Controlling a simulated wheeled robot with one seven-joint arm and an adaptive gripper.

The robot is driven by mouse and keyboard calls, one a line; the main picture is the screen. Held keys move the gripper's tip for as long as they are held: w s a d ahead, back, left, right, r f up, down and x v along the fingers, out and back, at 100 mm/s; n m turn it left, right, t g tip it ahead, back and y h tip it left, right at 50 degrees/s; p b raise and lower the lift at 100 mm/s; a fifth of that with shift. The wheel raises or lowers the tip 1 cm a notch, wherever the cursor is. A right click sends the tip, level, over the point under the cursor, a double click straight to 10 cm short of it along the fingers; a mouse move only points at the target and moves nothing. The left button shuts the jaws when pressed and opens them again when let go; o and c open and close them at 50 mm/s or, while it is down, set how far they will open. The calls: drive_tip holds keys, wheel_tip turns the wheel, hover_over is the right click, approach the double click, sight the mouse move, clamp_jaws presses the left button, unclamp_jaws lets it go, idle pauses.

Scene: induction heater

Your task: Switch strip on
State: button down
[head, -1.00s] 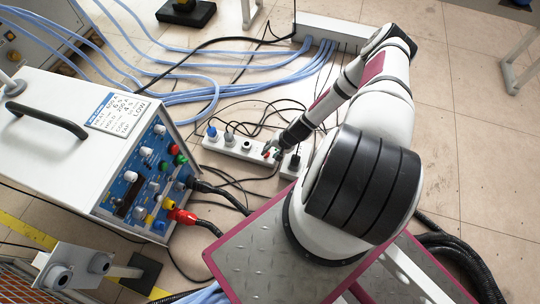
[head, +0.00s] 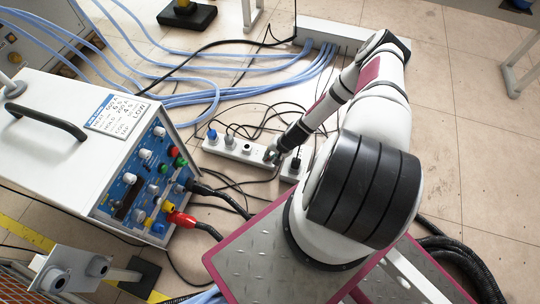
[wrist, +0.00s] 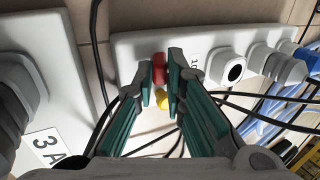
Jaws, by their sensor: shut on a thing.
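The white power strip (head: 228,152) lies on the floor beside the heater cabinet. It also spans the top of the wrist view (wrist: 130,48), with a black-holed socket and grey plugs to the right. A red switch (wrist: 159,66) on the strip shows between my fingertips. My gripper (head: 271,155) reaches down to the strip's right part. In the wrist view its green-sided fingers (wrist: 160,78) are closed about the red switch. A small yellow part (wrist: 162,99) shows between the fingers. In the head view my gripper hides the switch, and whether the switch is on cannot be seen.
The white heater cabinet (head: 70,110) with coloured knobs stands at left. A blue plug (head: 212,134) and a grey plug sit in the strip. A second white block marked 3 A (wrist: 45,105) lies close left in the wrist view. Black and blue cables surround the strip.

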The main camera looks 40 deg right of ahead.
drive_tip(key=shift+w+r, duration=0.1)
drive_tip(key=shift+r, duration=0.05)
drive_tip(key=shift+w+a+r+g+h+p, duration=0.1)
drive_tip(key=shift+w+a+g+h+p, duration=0.15)
drive_tip(key=shift+g+h+p, duration=0.4)
drive_tip(key=shift+w+a+g+h+p, duration=0.15)
drive_tip(key=shift+w+g+h+p, duration=0.25)
drive_tip(key=shift+g, duration=0.55)
drive_tip(key=shift+w+a+g+h+b, duration=0.3)
drive_tip(key=shift+g+h+b, duration=0.25)
drive_tip(key=shift+g, duration=0.25)
drive_tip(key=shift+w+a+g+h+b, duration=0.15)
drive_tip(key=shift+w+g+h+b, duration=0.15)
drive_tip(key=shift+g+h+b, duration=0.35)
drive_tip(key=shift+w+a+f+g+h, duration=0.15)
drive_tip(key=shift+g+h, duration=0.1)
drive_tip(key=shift+g, duration=0.3)
drive_tip(key=shift+w+a+f+g+h, duration=0.1)
drive_tip(key=shift+g+h, duration=0.1)
drive_tip(key=shift+g, duration=0.3)
drive_tip(key=c, duration=1.6)
unclamp_jaws()
drive_tip(key=shift+c, duration=0.2)
